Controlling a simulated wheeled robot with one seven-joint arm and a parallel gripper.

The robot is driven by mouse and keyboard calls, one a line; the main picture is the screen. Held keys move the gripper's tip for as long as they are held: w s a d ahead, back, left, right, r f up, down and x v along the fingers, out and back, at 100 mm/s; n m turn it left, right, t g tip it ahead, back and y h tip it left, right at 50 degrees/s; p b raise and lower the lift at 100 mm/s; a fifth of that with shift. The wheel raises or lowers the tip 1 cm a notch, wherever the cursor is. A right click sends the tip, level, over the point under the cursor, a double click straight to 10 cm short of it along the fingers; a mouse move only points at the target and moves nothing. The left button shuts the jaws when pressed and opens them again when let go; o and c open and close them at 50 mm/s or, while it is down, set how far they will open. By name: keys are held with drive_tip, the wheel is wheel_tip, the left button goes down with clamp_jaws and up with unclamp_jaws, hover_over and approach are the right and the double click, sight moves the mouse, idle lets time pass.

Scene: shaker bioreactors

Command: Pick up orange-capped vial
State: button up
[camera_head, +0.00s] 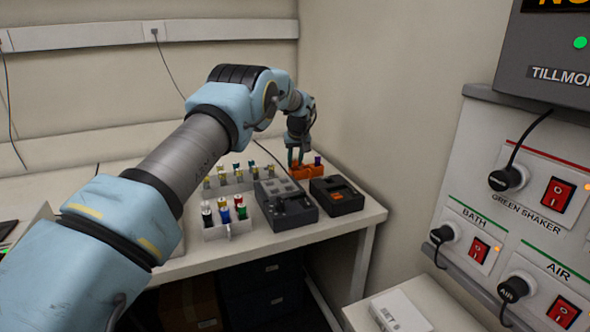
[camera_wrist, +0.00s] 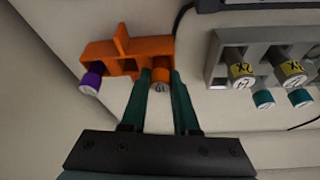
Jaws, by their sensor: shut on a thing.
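The orange-capped vial (camera_wrist: 161,76) sits in an orange rack, with its cap between my fingertips in the wrist view. My gripper (camera_wrist: 160,80) has green fingers, one on each side of the cap, shut on it. In the head view my gripper (camera_head: 295,156) is over the orange rack at the back right of the bench. The vial's body is hidden below its cap, and I cannot tell whether it is lifted at all.
The orange rack (camera_wrist: 98,55) also holds a purple-capped vial (camera_wrist: 91,79) to the left. A grey rack (camera_wrist: 222,51) with several vials is at the right. Dark devices (camera_head: 337,196) and a white rack (camera_head: 215,233) stand nearer on the bench. A wall is close behind.

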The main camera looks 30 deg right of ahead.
sight(295, 160)
clamp_jaws()
drive_tip(key=shift+r, duration=0.1)
wheel_tip(295, 160, up, 10)
drive_tip(key=b, duration=0.3)
drive_tip(key=shift+a, duration=0.1)
